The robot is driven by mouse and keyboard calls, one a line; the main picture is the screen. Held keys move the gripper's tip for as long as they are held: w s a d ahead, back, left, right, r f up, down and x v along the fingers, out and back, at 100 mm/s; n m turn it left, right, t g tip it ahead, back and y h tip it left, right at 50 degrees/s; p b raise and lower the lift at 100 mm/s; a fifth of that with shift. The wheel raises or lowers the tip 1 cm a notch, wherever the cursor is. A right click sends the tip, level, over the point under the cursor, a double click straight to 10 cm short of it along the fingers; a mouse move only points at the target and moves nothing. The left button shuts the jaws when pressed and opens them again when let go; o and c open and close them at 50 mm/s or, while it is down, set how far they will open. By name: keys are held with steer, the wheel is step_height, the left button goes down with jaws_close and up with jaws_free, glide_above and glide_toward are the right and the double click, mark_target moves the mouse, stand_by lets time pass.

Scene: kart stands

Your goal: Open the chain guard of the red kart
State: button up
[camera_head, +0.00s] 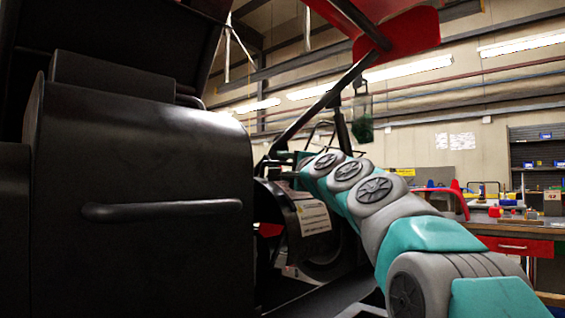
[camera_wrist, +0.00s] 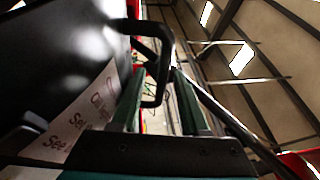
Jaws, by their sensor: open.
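A black curved cover with a white printed label (camera_head: 313,217), apparently the chain guard, is left of my forearm in the head view. In the wrist view its dark panel (camera_wrist: 60,55) fills the left, with the label (camera_wrist: 88,115) below. A bent black handle (camera_wrist: 150,30) reaches down from the top of the wrist view to between my fingers. My gripper (camera_wrist: 159,75) is open around the handle's end; I cannot tell whether either finger touches it. In the head view my gripper (camera_head: 282,169) is small, at the guard's upper edge, and partly hidden by my arm.
A large black housing with a bar handle (camera_head: 160,210) fills the left of the head view. A dark strut (camera_head: 325,100) rises to a red panel (camera_head: 405,35) above my arm. A workbench with a red drawer (camera_head: 515,246) and shelving (camera_head: 540,150) stand behind at right.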

steer(key=shift+w+a+r, duration=0.1)
steer(key=shift+w, duration=0.15)
jaws_close()
stand_by(0.3)
stand_by(1.0)
